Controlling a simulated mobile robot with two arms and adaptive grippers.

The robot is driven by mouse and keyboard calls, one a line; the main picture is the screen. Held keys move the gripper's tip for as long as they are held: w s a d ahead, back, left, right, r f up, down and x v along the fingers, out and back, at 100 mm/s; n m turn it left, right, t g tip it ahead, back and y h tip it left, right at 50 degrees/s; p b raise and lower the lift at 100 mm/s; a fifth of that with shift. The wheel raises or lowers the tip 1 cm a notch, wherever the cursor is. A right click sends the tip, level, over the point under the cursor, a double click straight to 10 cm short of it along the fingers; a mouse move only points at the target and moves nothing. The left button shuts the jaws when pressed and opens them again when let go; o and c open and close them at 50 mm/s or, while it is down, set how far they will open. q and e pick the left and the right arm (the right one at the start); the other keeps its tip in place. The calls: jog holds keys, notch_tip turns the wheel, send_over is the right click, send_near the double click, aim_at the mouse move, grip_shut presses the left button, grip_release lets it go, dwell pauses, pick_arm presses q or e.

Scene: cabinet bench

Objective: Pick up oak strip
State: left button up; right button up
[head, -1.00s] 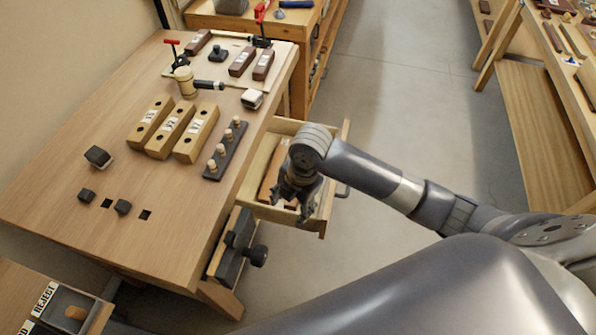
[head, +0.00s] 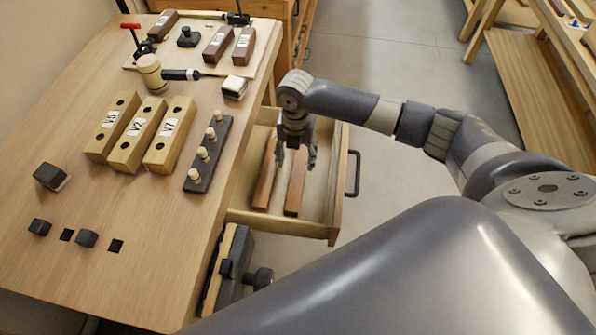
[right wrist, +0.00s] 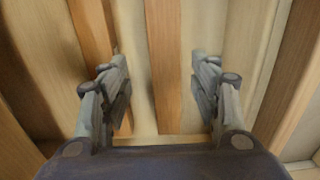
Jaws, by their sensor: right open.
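Two reddish-brown wooden strips lie side by side in the open drawer (head: 283,226): a left strip (head: 264,187) and a right strip (head: 296,188). I cannot tell by look which one is oak. My right gripper (head: 296,160) points down over the drawer, open and empty, above the far part of the right strip. In the right wrist view, one strip (right wrist: 164,60) runs between the spread fingers (right wrist: 158,75), clear of both. The other strip (right wrist: 93,35) passes beside and partly behind the left finger. My left gripper is out of view.
The bench top left of the drawer holds a dark peg rack (head: 208,155), several labelled wooden blocks (head: 137,137) and a mallet (head: 150,72). The drawer walls stand close around the strips. A dark vise (head: 235,275) sits on the bench side, near the drawer.

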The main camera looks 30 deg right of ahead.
aim_at(299, 169)
jog(key=f, duration=0.5)
jog(key=shift+s+d, duration=0.25)
jog(key=shift+d, duration=0.05)
jog(key=shift+f, duration=0.25)
jog(key=shift+c, duration=0.8)
jog(key=c, duration=0.9)
jog(key=shift+c, duration=1.3)
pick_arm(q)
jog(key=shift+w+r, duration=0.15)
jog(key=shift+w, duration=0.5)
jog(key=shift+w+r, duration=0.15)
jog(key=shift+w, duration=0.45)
